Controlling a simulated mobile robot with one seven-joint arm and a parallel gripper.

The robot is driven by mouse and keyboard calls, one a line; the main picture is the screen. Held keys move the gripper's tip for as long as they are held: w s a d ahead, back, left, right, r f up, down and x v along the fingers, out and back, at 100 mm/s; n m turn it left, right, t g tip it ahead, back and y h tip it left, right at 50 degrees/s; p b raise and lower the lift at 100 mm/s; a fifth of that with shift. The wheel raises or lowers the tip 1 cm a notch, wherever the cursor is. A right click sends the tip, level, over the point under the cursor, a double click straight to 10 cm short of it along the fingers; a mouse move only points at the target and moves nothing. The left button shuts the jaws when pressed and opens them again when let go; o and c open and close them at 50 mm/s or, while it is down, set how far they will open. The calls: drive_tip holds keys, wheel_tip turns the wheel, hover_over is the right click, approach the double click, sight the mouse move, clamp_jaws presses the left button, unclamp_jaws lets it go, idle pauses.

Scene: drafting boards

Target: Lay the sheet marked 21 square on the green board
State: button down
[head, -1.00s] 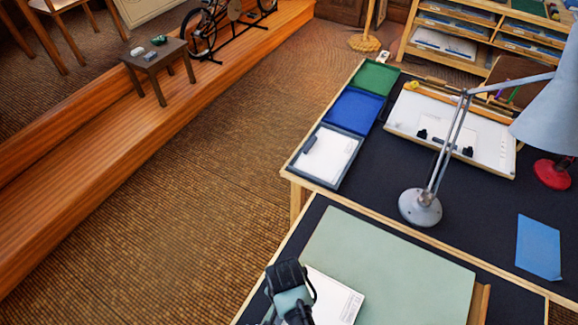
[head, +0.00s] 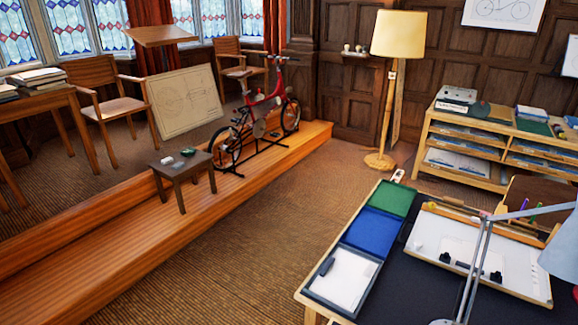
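My gripper is outside the present head view. The large pale green board and the white sheet at its left edge, both seen a second ago, are out of view now. No number is readable on any sheet. A small green tray or panel (head: 394,198) lies at the far end of the same row, past a blue one (head: 375,232).
A drawing board (head: 440,243) with white paper lies on the dark table, beside a lamp arm (head: 480,260). A shelf unit (head: 470,180) and floor lamp (head: 379,161) stand behind. A stool (head: 182,167) and bicycle (head: 265,115) stand on the wooden step. Carpet between is clear.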

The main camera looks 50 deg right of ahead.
drive_tip(key=shift+f, duration=0.25)
drive_tip(key=c, duration=0.7)
unclamp_jaws()
drive_tip(key=shift+r, duration=0.1)
wheel_tip(320, 180, up, 13)
drive_tip(key=shift+f, duration=0.1)
idle(0.4)
